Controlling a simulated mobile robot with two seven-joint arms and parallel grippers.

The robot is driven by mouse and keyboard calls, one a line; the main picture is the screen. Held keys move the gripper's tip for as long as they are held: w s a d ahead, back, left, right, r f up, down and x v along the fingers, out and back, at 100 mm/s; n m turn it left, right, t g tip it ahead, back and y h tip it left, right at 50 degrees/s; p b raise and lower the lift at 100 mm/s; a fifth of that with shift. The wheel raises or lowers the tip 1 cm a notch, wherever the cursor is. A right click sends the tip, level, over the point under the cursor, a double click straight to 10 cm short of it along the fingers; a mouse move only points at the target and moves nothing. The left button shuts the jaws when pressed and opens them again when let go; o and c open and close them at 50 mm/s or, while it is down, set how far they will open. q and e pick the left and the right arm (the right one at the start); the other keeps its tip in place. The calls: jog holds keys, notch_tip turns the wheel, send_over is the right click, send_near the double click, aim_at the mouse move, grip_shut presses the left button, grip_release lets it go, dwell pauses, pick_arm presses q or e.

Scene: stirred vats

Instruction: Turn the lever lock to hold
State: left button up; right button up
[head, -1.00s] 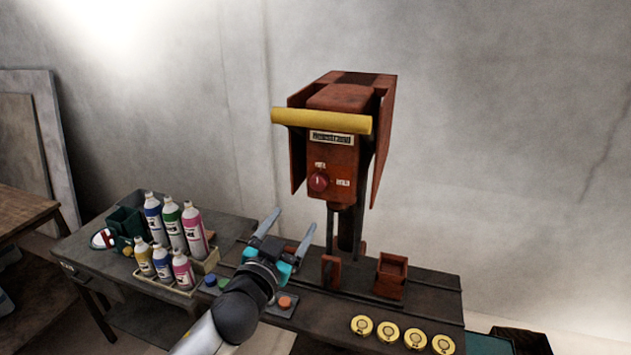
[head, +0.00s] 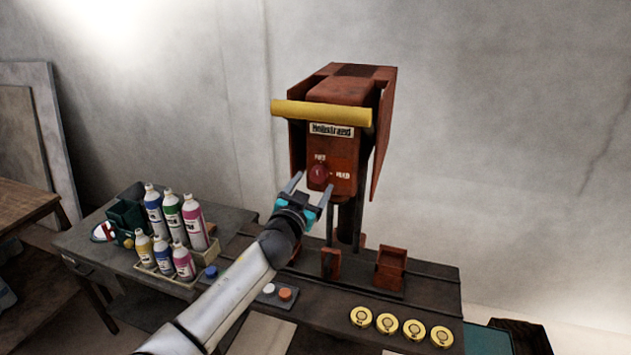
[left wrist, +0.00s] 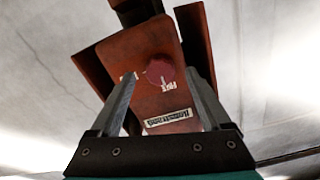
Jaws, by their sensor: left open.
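The lever lock is a round red knob (head: 318,174) on the front of the red-brown machine (head: 342,150), below its nameplate. Small white labels sit above it and to its right; the right one seems to read HOLD. A yellow bar handle (head: 321,113) crosses the machine's top front. My left gripper (head: 311,188) is open just in front of and below the knob, fingers pointing up at it. In the left wrist view the knob (left wrist: 160,72) shows between and beyond the open fingertips (left wrist: 160,78), with no contact visible. My right gripper is not in view.
Several bottles (head: 195,226) stand in a tray on the bench to the left. Two red-brown uprights (head: 391,266) stand under the machine. Several yellow round tins (head: 387,324) lie along the front right. The air left of the machine is free.

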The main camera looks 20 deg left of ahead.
aim_at(319, 174)
pick_arm(q)
jog(key=shift+w, duration=1.4)
grip_shut()
